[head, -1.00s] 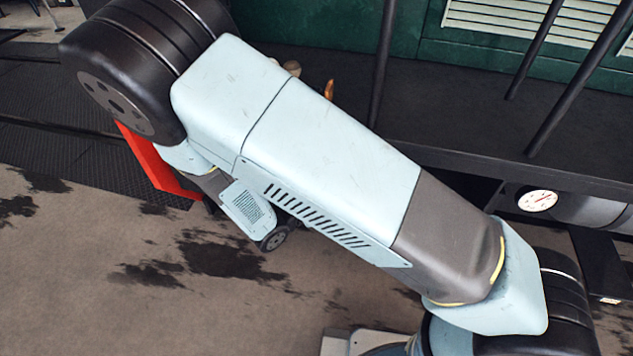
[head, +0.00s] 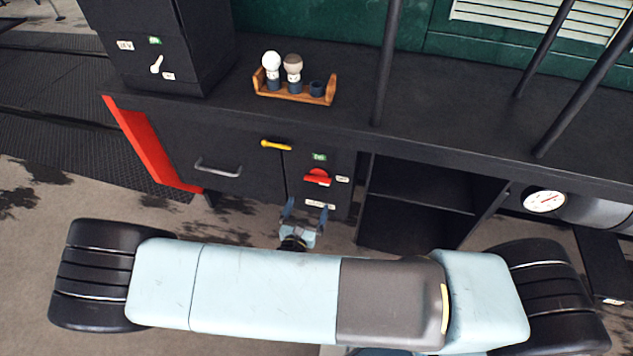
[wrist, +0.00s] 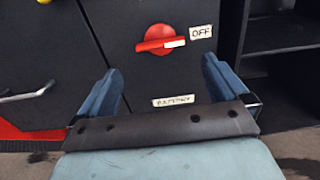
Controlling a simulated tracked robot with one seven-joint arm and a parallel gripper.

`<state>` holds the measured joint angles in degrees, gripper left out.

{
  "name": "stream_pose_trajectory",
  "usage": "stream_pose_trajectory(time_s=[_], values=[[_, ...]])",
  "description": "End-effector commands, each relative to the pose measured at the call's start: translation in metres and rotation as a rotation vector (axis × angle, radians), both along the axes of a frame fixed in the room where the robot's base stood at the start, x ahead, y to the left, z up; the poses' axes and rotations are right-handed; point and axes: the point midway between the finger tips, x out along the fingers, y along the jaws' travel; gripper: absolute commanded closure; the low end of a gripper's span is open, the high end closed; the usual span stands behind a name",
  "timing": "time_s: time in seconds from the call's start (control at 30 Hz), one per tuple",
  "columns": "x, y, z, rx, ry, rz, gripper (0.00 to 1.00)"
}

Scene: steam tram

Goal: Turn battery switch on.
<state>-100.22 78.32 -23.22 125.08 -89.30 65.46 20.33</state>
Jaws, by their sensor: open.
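The battery switch (head: 317,177) is a red rotary knob on the black cabinet front, with a green label above it and a white label to its right. In the wrist view the red knob (wrist: 158,39) has a nearly level handle whose white-marked end points right toward the "OFF" label (wrist: 201,32). A "BATTERY" label (wrist: 173,101) sits below it. My gripper (head: 305,206) is in front of and below the knob, not touching it. In the wrist view my gripper (wrist: 160,85) has its blue fingers spread wide with nothing between them.
A grey drawer handle (head: 218,168) and a yellow handle (head: 276,145) are left of the switch. An open shelf (head: 420,188) is to its right. A gauge (head: 544,201) is at far right.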

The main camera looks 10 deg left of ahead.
Motion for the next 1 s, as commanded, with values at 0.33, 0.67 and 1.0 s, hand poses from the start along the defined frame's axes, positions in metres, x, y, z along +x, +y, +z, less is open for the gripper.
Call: stream_pose_trajectory(time_s=[0.33, 0.67, 1.0], values=[[0.062, -0.006, 0.0, -0.001, -0.001, -0.002, 0.0], [0.101, -0.008, 0.0, 0.0, 0.0, -0.002, 0.0], [0.107, -0.009, 0.0, 0.0, 0.001, -0.002, 0.0]])
